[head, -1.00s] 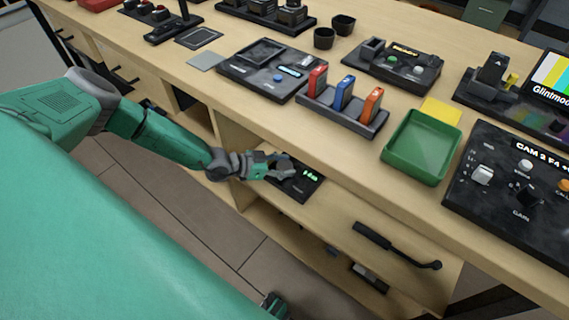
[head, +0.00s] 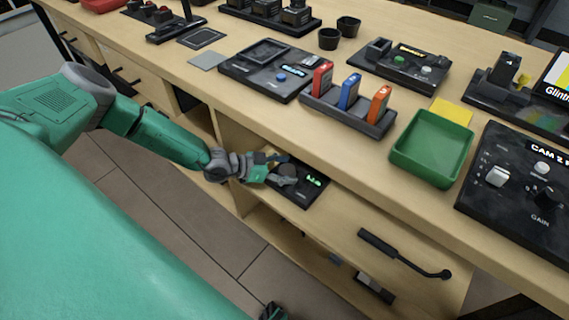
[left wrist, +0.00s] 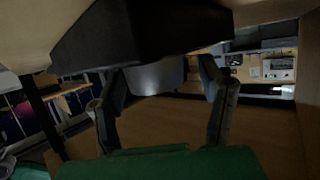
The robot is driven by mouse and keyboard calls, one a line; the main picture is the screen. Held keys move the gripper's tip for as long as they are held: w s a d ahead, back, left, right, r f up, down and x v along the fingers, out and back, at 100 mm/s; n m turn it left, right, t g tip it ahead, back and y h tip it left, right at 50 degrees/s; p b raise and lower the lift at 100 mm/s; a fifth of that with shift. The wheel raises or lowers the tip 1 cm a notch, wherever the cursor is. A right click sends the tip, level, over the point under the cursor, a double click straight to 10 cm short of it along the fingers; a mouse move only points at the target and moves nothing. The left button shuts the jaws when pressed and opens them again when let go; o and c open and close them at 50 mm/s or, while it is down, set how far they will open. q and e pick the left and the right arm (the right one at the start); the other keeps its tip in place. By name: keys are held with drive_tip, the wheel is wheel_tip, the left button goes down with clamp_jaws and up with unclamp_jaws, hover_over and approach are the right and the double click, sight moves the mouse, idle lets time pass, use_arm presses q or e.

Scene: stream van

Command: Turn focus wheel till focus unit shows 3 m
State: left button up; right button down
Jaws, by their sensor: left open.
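The focus unit (head: 312,192) is a black panel on the lower shelf under the bench top, with small green digits too small to read surely. The grey round focus wheel (head: 288,170) stands on its left part, partly covered by my gripper. My left gripper (head: 279,172) is open at the wheel, with its fingers around it. In the left wrist view the wheel (left wrist: 156,76) shows between the two spread fingers, below the dark body of the unit (left wrist: 130,38). I cannot tell whether the fingers touch it.
The bench top edge overhangs behind the unit. On it stand a green tray (head: 432,150), a rack with red, blue and orange cards (head: 345,108), a panel with a blue button (head: 270,72) and a gain panel (head: 520,195).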

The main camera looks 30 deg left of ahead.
use_arm(q)
drive_tip(key=v, duration=0.9)
drive_tip(key=shift+a+r, duration=0.15)
drive_tip(key=shift+a, duration=0.05)
drive_tip(key=shift+v, duration=1.35)
drive_tip(key=shift+s+d, duration=0.15)
